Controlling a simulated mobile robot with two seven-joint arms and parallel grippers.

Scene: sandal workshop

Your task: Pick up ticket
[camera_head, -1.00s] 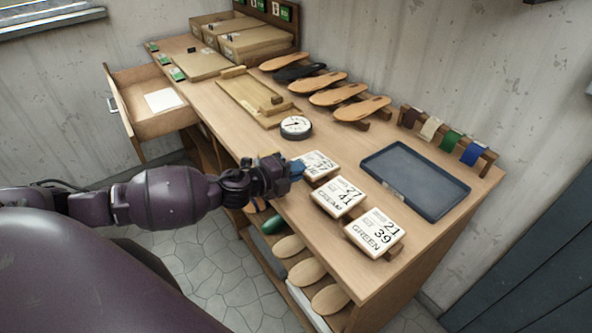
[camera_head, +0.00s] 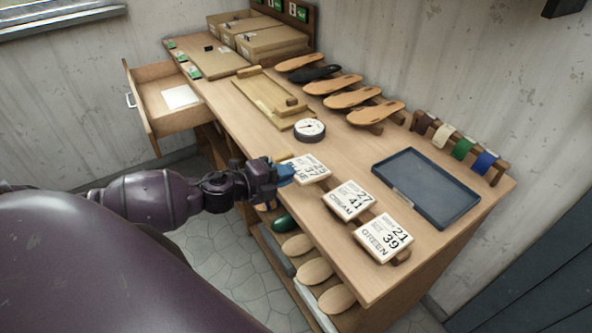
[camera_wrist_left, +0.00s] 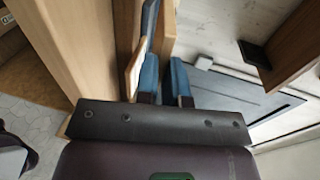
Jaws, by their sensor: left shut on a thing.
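A white ticket (camera_head: 311,168) with black numbers and the word BLUE, partly covered, is at the left end of a row of tickets along the bench's front edge. My left gripper (camera_head: 285,173), with blue fingertips, is shut on its left edge. In the left wrist view the blue fingers (camera_wrist_left: 164,80) show, with a pale edge beside them. A CREAM ticket (camera_head: 348,200) and a GREEN ticket (camera_head: 384,237) rest on wooden supports to the right. My right gripper is not in view.
A dark blue tray (camera_head: 376,168) lies behind the tickets. A round dial (camera_head: 309,129) and a wooden jig (camera_head: 262,98) stand further left, with sandal soles (camera_head: 352,98) at the back. An open drawer (camera_head: 143,112) sticks out at the left. Coloured straps (camera_head: 463,148) hang at the right.

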